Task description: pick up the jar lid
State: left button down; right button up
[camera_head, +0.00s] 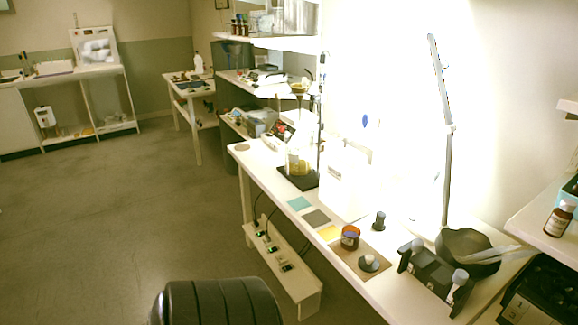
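An amber jar (350,238) with a reddish-brown rim stands upright on the brown mat (345,258) on the white bench. A small round dark-and-pale piece (369,263), which looks like the jar lid, lies on the same mat in front of the jar and to its right. It is small, and I cannot tell which way up it lies. Neither of my grippers shows in the head view.
A small dark cylinder (379,221) stands behind the jar. A black holder with pale-topped pieces (432,277) and a dark bowl (466,248) lie to the right. A lamp post (447,180) rises behind. Coloured squares (317,217) lie left of the mat. A dark ribbed cylinder (220,302) is at the bottom.

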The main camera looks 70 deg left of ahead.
aim_at(368, 264)
jog(key=u, duration=1.75)
